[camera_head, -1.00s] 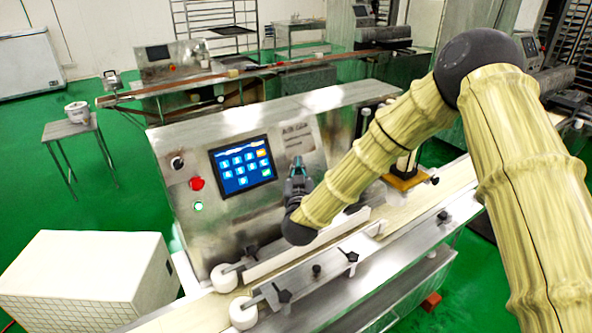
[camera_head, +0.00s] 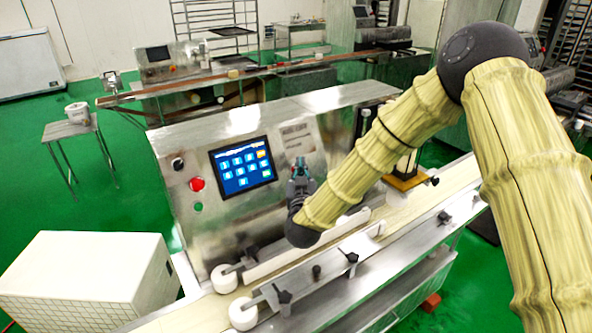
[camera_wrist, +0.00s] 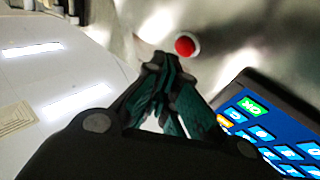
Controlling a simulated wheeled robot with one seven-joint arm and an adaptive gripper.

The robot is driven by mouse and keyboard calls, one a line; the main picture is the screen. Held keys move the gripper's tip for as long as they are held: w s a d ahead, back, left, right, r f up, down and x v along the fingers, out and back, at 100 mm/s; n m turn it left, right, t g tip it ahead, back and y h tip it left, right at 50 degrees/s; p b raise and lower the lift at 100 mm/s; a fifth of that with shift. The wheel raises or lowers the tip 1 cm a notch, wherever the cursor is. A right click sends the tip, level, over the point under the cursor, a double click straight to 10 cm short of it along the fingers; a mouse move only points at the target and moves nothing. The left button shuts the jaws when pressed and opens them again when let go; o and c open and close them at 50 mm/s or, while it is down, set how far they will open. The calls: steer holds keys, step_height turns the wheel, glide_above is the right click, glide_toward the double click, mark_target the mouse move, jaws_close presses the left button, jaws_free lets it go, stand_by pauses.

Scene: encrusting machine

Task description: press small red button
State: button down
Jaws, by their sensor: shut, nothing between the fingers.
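A small round red button (camera_wrist: 185,46) on a pale collar sits on the metal panel in the wrist view, just beyond and slightly right of my fingertips. My gripper (camera_wrist: 161,65) is shut and empty, with its dark green fingers together. Whether the tips touch the panel cannot be told. In the head view my gripper (camera_head: 300,168) is in front of the machine panel, right of the blue touchscreen (camera_head: 243,167), and the small red button is hidden there. The screen's corner with its green OK key (camera_wrist: 250,106) shows at the right of the wrist view.
A larger red button (camera_head: 197,184), a green button (camera_head: 198,207) and a dark knob (camera_head: 178,163) are left of the screen. A conveyor with guide rails (camera_head: 305,255) runs below the panel. A white box (camera_head: 85,275) stands at the lower left.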

stand_by(0.3)
steer(key=s+d, duration=0.1)
steer(key=s+r, duration=0.1)
steer(key=s+d+r+p, duration=0.1)
steer(key=shift+s+d+r, duration=0.15)
steer(key=shift+s+d, duration=0.2)
stand_by(0.7)
